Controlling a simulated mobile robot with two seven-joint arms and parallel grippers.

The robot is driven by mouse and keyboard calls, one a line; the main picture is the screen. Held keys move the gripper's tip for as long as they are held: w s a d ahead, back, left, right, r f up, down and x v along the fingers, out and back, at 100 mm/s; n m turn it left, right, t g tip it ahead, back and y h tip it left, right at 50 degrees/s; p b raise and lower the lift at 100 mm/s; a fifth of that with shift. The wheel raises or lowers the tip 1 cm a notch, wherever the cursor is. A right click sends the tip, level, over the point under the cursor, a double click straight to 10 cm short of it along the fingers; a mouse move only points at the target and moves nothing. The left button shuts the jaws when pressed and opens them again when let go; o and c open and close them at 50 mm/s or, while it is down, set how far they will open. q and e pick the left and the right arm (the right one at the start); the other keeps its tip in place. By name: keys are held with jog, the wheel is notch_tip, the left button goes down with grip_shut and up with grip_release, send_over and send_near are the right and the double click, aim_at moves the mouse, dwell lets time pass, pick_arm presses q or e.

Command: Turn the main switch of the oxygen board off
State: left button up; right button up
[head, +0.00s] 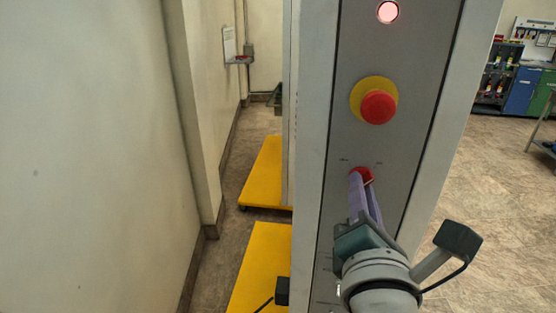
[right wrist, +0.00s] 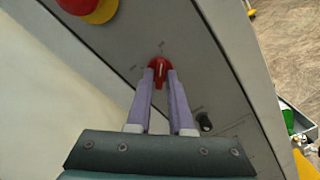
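The main switch is a red rotary knob low on the grey front panel. In the head view its red top (head: 362,174) shows just past my right fingertips, which hide most of it. In the right wrist view the red knob (right wrist: 159,68) has a pale pointer line, about upright in that picture. My right gripper (head: 364,184) reaches up to the panel. Its two lilac fingers (right wrist: 160,74) stand on either side of the knob's handle and appear closed on it. My left gripper is not in view.
Above the switch are a red emergency button (head: 378,107) on a yellow ring and a lit lamp (head: 388,12). A small black knob (right wrist: 204,121) sits beside the switch. Yellow platforms (head: 262,258) and a wall (head: 90,150) lie left. Open floor (head: 505,190) lies right.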

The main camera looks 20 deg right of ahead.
grip_shut()
dwell(0.3)
jog(key=shift+n, duration=0.4)
jog(key=n+p, duration=0.4)
jog(key=n, duration=1.3)
jog(key=shift+d, duration=0.1)
dwell(0.4)
